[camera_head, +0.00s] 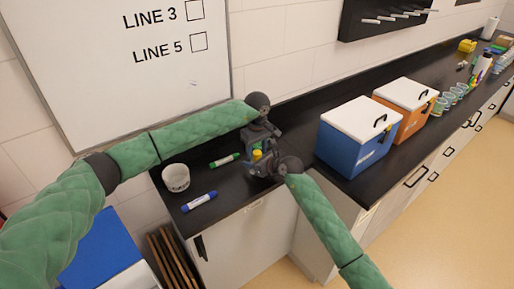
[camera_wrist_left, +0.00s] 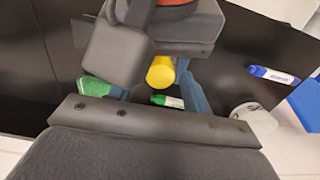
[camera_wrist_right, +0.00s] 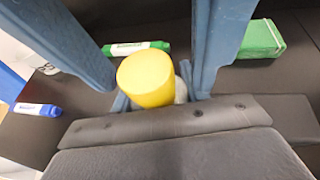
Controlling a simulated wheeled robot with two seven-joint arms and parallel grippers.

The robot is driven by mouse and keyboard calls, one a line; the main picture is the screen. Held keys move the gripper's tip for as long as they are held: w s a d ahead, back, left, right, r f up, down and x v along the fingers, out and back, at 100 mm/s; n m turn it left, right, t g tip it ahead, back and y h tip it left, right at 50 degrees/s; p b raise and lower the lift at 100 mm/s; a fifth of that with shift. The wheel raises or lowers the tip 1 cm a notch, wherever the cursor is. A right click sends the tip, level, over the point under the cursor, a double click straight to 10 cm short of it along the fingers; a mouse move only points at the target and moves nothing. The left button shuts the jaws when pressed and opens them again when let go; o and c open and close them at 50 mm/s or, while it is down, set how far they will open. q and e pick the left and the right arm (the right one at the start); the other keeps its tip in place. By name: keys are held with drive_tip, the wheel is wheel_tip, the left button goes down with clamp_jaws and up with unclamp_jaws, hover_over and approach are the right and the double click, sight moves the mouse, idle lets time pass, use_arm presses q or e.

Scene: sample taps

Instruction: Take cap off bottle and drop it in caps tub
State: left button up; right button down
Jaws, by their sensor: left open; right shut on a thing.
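The yellow cap (camera_head: 257,154) shows between my two grippers in the head view, and in the left wrist view (camera_wrist_left: 161,73). In the right wrist view the cap (camera_wrist_right: 146,78) tops a pale bottle (camera_wrist_right: 181,90), mostly hidden. My right gripper (camera_head: 266,163) is shut on the bottle below the cap. My left gripper (camera_head: 257,146) is open close by, with blue fingers showing on both sides of the cap. Whether they touch it cannot be told. A white tub (camera_head: 176,178), likely the caps tub, stands at the left of the black counter.
A green marker (camera_head: 224,160) and a blue marker (camera_head: 199,202) lie on the counter near the tub. A green block (camera_wrist_right: 262,38) is close to the grippers. Blue (camera_head: 357,137) and orange (camera_head: 404,108) cool boxes stand to the right. A whiteboard (camera_head: 120,60) is behind.

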use_arm(q)
drive_tip(key=c, duration=1)
drive_tip(key=shift+n, duration=1.7)
drive_tip(key=shift+c, duration=0.2)
drive_tip(key=o, duration=1.1)
drive_tip(key=shift+r, duration=0.15)
drive_tip(key=shift+r, duration=2.2)
drive_tip(key=shift+c, duration=0.3)
wheel_tip(320, 180, up, 3)
drive_tip(key=m, duration=0.3)
drive_tip(key=shift+r, duration=0.1)
drive_tip(key=shift+f, duration=3.9)
